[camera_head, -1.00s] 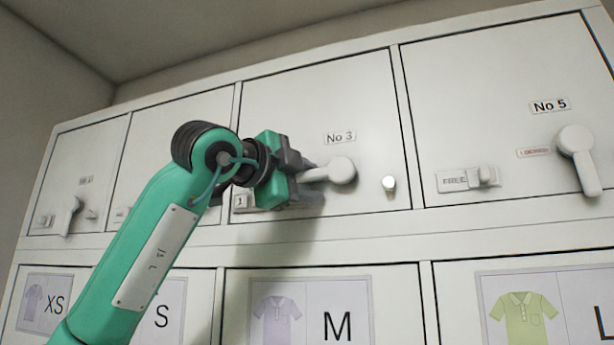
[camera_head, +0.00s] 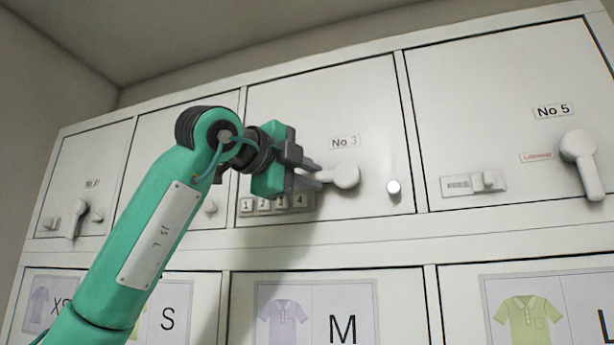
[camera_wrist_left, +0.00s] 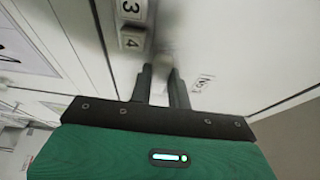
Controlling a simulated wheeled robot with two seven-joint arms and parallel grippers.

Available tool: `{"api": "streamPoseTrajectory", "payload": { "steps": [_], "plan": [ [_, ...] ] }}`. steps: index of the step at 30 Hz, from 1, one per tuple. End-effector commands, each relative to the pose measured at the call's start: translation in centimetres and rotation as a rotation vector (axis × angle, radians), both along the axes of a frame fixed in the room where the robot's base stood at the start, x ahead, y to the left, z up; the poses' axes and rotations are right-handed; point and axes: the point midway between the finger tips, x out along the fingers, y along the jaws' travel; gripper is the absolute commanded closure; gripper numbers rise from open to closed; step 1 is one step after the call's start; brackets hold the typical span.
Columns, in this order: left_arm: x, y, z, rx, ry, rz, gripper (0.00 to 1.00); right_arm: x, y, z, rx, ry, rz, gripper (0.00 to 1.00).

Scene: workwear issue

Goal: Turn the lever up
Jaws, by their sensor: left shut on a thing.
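The white lever (camera_head: 346,175) is on the locker door marked No 3, with a round hub and its handle pointing left, roughly level. My left gripper (camera_head: 313,176) is shut on the handle, coming from the left; its fingers hide much of the handle. In the left wrist view, the two dark fingers (camera_wrist_left: 163,88) stand on either side of the pale lever (camera_wrist_left: 163,66). My right gripper is in neither view.
A row of numbered buttons (camera_head: 278,203) sits just below my left gripper. A white knob (camera_head: 393,187) is right of the lever. The No 5 door has another lever (camera_head: 580,160), hanging down, and a small slide latch (camera_head: 487,181). Shirt-size labels line the lower doors.

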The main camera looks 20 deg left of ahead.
Motion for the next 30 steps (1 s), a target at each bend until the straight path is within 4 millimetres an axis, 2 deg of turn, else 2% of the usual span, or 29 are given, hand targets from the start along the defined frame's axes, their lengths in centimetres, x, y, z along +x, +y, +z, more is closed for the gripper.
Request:
{"api": "streamPoseTrajectory", "payload": {
  "steps": [6,7,10,18,22,26,30],
  "plan": [
    [0.0,0.0,0.2,0.000,-0.004,0.001,1.00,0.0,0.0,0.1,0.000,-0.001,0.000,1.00],
    [0.0,0.0,0.2,0.000,-0.004,0.001,0.78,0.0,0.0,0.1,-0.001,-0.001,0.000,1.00],
    [0.0,0.0,0.1,-0.001,-0.004,0.001,0.60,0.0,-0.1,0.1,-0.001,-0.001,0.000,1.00],
    [0.0,0.0,0.1,0.000,-0.003,0.001,0.60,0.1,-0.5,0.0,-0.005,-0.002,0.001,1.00],
    [-0.7,0.4,-0.1,-0.001,-0.004,0.001,0.60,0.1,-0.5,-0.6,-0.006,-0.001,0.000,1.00],
    [-2.6,1.2,-0.4,0.000,-0.005,0.000,0.60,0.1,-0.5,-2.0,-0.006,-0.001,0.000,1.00],
    [-5.6,2.6,-0.5,-0.002,-0.007,0.001,0.60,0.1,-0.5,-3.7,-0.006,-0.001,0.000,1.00]
  ]
}}
